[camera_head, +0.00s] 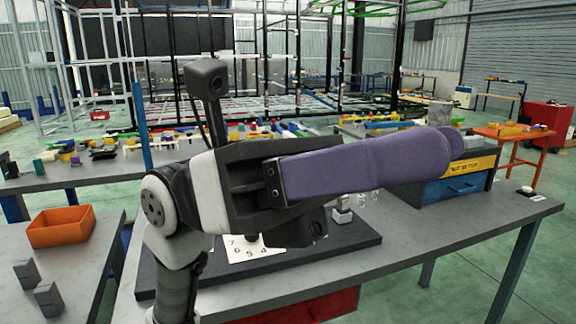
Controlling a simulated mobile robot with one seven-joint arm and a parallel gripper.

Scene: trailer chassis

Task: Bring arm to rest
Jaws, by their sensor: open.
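My gripper (440,152) is raised above the grey workbench, in the middle of the view. Its black body joins the white and black wrist at the left, and its long purple finger points to the right. I see it side-on, so one finger covers the other and the gap between them is hidden. Nothing shows held at its tip. My arm bends up from the lower left of the view.
Below my gripper are a dark board (345,241) and a numbered white card (262,253). A blue and yellow drawer box (455,187) stands at the bench's right. An orange bin (61,227) and two grey blocks lie at left. Crowded tables and metal frames stand behind.

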